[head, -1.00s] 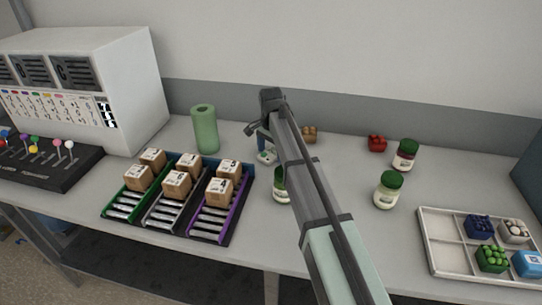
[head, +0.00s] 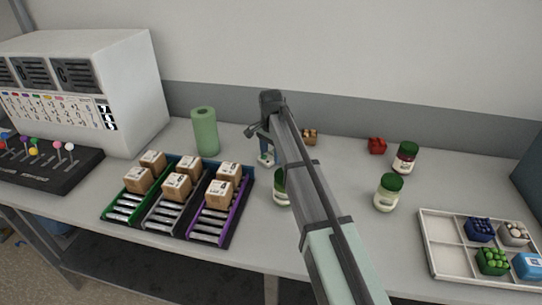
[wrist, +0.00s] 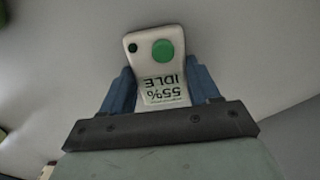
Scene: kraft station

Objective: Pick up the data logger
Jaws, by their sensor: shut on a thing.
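The data logger (wrist: 150,55) is a white device with a green round button, a small dark green dot and a display reading "55% IDLE", upside down in the wrist view. My gripper (wrist: 160,88) is shut on it, with a blue finger on each side. In the head view the logger (head: 265,159) shows as a small white and green thing below my gripper (head: 265,146), left of my arm. Part of it is hidden by the gripper, and I cannot tell whether it clears the table.
A green cylinder (head: 205,131) stands left of the gripper. A rack (head: 236,222) with several boxes is at front left. Jars (head: 389,193) with green lids and a red item (head: 377,146) stand to the right. A divided tray (head: 444,262) is at far right.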

